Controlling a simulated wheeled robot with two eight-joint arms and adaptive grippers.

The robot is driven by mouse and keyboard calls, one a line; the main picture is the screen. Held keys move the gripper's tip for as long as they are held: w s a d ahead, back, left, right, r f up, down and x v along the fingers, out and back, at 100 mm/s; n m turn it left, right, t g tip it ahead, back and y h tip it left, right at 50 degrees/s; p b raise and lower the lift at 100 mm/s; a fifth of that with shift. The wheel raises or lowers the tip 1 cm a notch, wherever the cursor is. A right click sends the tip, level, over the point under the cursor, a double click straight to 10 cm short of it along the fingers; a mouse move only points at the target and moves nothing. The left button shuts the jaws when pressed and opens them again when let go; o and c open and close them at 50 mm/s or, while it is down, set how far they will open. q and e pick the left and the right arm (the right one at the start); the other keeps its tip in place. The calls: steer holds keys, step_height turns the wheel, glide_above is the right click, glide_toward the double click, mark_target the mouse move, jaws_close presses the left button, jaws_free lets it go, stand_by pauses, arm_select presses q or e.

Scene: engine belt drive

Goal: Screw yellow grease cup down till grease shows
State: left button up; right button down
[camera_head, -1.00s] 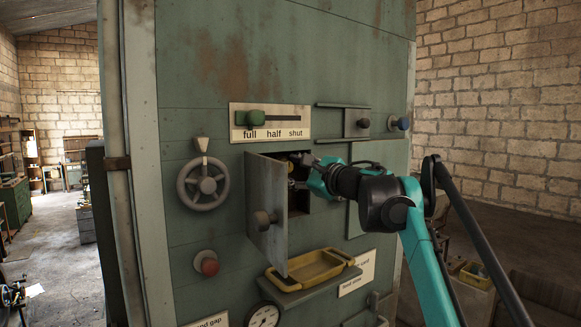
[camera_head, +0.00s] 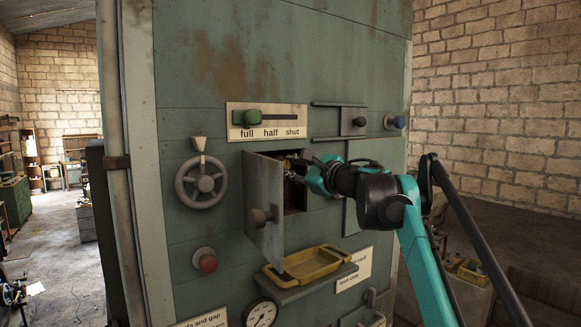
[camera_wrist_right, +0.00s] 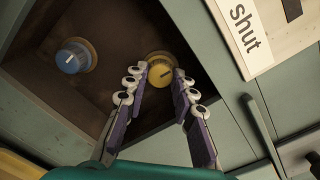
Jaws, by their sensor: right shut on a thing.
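The yellow grease cup (camera_wrist_right: 160,72) sits inside an open recess in the green machine, on its back wall. In the right wrist view my right gripper (camera_wrist_right: 160,82) has its fingertips on either side of the cup, shut on it. A blue cup (camera_wrist_right: 74,57) is beside it in the same recess. In the head view my right gripper (camera_head: 303,166) reaches into the recess, and the cup is mostly hidden there by the fingers and the open door (camera_head: 264,200). I cannot see any grease. My left gripper is not in view.
The hinged door stands open left of my right gripper. A yellow tray (camera_head: 312,262) rests on a shelf below. A slider plate (camera_head: 266,121) is above, a handwheel (camera_head: 201,183) and a red knob (camera_head: 207,263) are to the left.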

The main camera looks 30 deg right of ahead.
steer(key=m+p, duration=0.1)
steer(key=m, duration=0.3)
steer(key=m+p, duration=0.1)
steer(key=m, duration=0.3)
steer(key=shift+m, duration=0.4)
steer(key=m, duration=0.4)
steer(key=shift+m+t+h+p, duration=0.3)
steer(key=shift+m+p, duration=0.05)
steer(key=shift+m, duration=0.05)
steer(key=m, duration=0.4)
steer(key=shift+a+m+p, duration=0.1)
steer(key=shift+m+p, duration=0.2)
steer(key=m, duration=0.4)
steer(key=shift+m+h, duration=0.3)
steer(key=shift+m, duration=0.1)
steer(key=m+p, duration=0.1)
steer(key=m, duration=0.3)
steer(key=shift+m, duration=0.4)
steer(key=m, duration=0.4)
steer(key=shift+p, duration=0.3)
steer(key=shift+m, duration=2)
